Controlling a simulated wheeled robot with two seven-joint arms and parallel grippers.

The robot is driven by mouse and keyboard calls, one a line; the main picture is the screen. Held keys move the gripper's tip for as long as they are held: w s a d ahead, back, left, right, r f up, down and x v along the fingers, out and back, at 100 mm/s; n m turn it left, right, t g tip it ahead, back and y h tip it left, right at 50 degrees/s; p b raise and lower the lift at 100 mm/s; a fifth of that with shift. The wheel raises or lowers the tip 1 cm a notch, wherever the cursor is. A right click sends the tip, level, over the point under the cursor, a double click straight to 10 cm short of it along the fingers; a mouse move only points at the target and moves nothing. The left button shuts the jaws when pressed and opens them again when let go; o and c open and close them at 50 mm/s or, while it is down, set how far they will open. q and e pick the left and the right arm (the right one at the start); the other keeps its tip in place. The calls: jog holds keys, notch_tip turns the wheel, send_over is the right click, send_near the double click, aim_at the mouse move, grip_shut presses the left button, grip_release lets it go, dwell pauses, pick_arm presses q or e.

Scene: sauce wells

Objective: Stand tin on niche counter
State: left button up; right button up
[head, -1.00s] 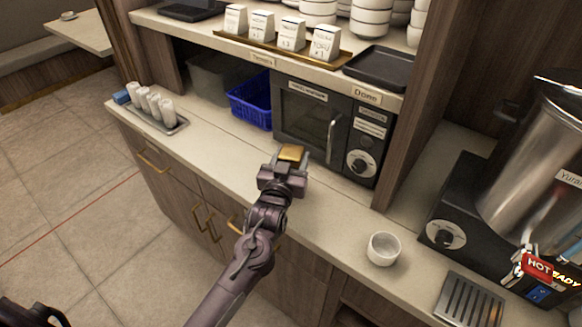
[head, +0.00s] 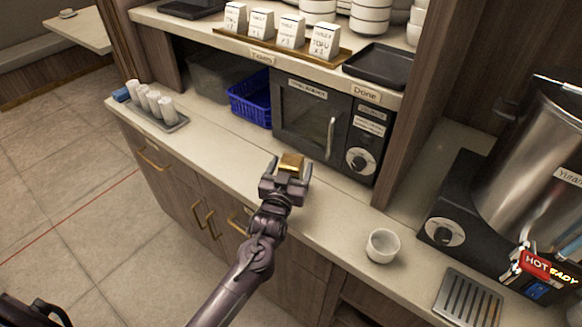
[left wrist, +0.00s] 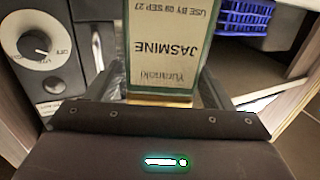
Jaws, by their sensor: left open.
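The tin (head: 291,161) shows its gold lid in the head view, over the pale counter (head: 235,160) in front of the microwave. In the left wrist view the tin (left wrist: 160,50) shows a cream label reading JASMINE, upside down in the picture. My left gripper (head: 287,172) is open, with its fingers on either side of the tin. The tin looks upright and seems to be down on the counter, but its base is hidden behind the gripper. My right gripper is not in view.
The dark microwave (head: 303,117) and blue basket (head: 250,100) stand behind. A white cup (head: 382,247) is to the right, near a metal urn (head: 518,170) and drip tray (head: 468,298). A tray of white rolls (head: 165,123) lies left. The counter between is clear.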

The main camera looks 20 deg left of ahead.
pick_arm(q)
jog(key=shift+r, duration=0.2)
jog(key=s+b, duration=0.2)
jog(key=s, duration=1)
jog(key=shift+d, duration=0.25)
jog(key=shift+f, duration=0.1)
